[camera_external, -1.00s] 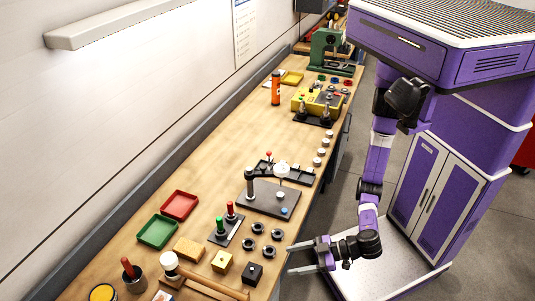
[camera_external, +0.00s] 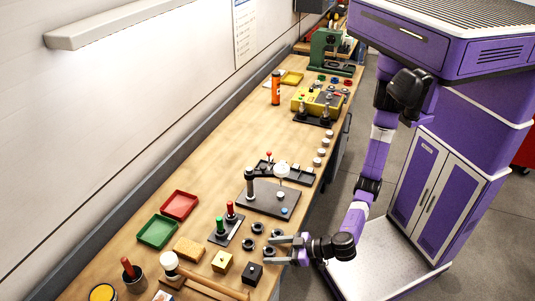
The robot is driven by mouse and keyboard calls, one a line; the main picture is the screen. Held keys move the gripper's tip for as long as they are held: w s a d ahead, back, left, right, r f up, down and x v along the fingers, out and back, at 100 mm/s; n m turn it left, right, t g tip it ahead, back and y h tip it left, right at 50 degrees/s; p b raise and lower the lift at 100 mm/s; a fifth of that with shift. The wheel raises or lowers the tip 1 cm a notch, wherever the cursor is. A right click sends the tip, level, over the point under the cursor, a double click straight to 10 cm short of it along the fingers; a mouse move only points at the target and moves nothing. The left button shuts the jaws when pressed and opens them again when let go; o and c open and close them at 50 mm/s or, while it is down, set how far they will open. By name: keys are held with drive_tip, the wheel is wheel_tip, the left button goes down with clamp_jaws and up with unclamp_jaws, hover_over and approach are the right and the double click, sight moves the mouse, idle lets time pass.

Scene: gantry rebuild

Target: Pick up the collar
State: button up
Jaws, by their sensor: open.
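Several dark ring-shaped collars lie flat on the wooden bench near its front edge: a back left one (camera_external: 257,228), a front left one (camera_external: 247,243), a back right one (camera_external: 276,232) and a front right one (camera_external: 267,251). I cannot tell which of them the task means. My gripper (camera_external: 267,249) is open and reaches in from the right over the bench edge. Its fingertips are at the front right collar in this view, one finger to each side, and partly hide it. Whether they touch it or hover above it is unclear.
A black cube (camera_external: 252,273) and a yellow block (camera_external: 222,261) stand close in front. A stand with red and green handles (camera_external: 229,231) is to the left. A dark plate with a post (camera_external: 269,201) lies behind. Bare wood lies behind the trays.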

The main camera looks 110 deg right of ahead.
clamp_jaws()
idle(0.3)
drive_tip(key=shift+r, duration=0.2)
